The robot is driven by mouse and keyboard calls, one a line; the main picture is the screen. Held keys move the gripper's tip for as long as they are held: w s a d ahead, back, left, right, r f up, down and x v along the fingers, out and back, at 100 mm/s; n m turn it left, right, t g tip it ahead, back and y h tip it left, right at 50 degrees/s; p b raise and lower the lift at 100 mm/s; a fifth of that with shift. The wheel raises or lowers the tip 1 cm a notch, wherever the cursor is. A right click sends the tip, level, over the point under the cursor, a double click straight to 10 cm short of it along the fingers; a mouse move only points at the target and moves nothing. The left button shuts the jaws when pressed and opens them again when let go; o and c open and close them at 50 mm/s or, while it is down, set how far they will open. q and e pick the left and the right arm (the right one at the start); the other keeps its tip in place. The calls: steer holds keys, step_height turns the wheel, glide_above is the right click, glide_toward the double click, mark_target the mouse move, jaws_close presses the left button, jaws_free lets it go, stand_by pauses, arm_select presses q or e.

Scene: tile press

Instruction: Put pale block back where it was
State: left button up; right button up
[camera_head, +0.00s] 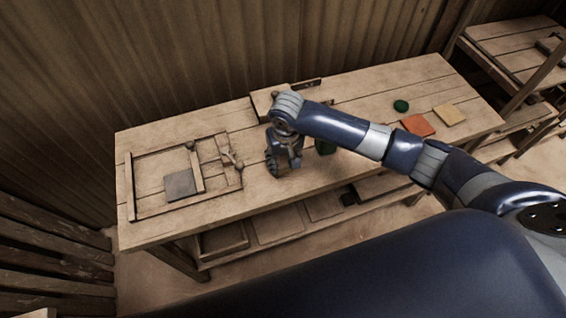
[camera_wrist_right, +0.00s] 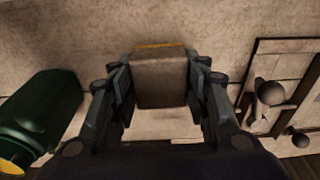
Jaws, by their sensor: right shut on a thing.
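My right gripper (camera_head: 285,170) is over the middle of the workbench, near its front edge. In the right wrist view my right gripper (camera_wrist_right: 160,90) is shut on a block, which I take for the pale block (camera_wrist_right: 160,82). Its near face looks dull grey-brown and a yellow-ochre strip shows along its far edge. In the head view the gripper mostly hides the block. I cannot tell whether the block touches the bench top. My left gripper is not in view.
A wooden press frame (camera_head: 128,185) with a grey tile (camera_head: 181,185) lies left of the gripper. An orange tile (camera_head: 416,125), a yellowish tile (camera_head: 449,115) and a green disc (camera_head: 401,106) lie at right.

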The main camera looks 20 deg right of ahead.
mark_target(283, 165)
step_height(283, 165, down, 2)
steer(key=shift+w+d+f+p, duration=0.1)
steer(key=shift+w+f+p, duration=0.1)
steer(key=shift+p, duration=0.25)
steer(key=shift+f, duration=0.6)
steer(key=o, duration=1)
steer(key=shift+f, duration=0.1)
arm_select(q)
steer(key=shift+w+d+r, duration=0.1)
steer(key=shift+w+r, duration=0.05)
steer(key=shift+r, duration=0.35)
arm_select(e)
steer(key=shift+o, duration=0.2)
steer(key=shift+r, duration=0.25)
arm_select(q)
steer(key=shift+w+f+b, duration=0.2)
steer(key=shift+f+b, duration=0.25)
steer(key=shift+b, duration=0.05)
arm_select(e)
steer(key=r, duration=0.4)
steer(key=s+r, duration=0.1)
steer(key=r, duration=0.6)
steer(key=shift+s+r, duration=0.25)
steer(key=shift+r, duration=0.1)
